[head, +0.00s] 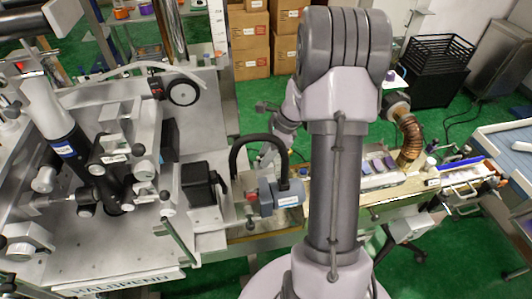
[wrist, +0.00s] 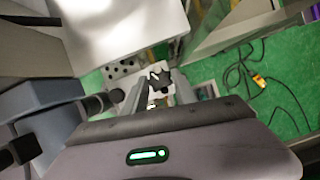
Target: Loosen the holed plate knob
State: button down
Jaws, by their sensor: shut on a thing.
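The holed plate (wrist: 122,68) is a pale metal plate with several dark holes, near the upper middle of the wrist view. A black lobed knob (wrist: 160,77) shows beside it, between the fingertips. My gripper (wrist: 157,84) has one finger on either side of this knob and is shut on it. In the head view my gripper (head: 270,158) is small and partly behind a black curved hose. I cannot make out the knob or the holed plate there.
A blue-grey box (head: 281,196) with the black hose (head: 238,150) stands close to my gripper. The large metal machine (head: 110,240) fills the left. A conveyor bench (head: 390,193) runs right. Green floor with loose black cables (wrist: 245,78) shows in the wrist view.

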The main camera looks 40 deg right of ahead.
jog(key=shift+w+n+g+y+p, duration=0.1)
jog(key=shift+n+g+y+p, duration=0.45)
jog(key=shift+n, duration=1.25)
jog(key=shift+d+h, duration=0.1)
jog(key=shift+h, duration=0.15)
jog(key=c, duration=1)
grip_release()
jog(key=p+v, duration=0.2)
jog(key=v, duration=1.5)
jog(key=shift+d+r, duration=0.15)
jog(key=shift+r, duration=0.05)
jog(key=shift+w, duration=0.1)
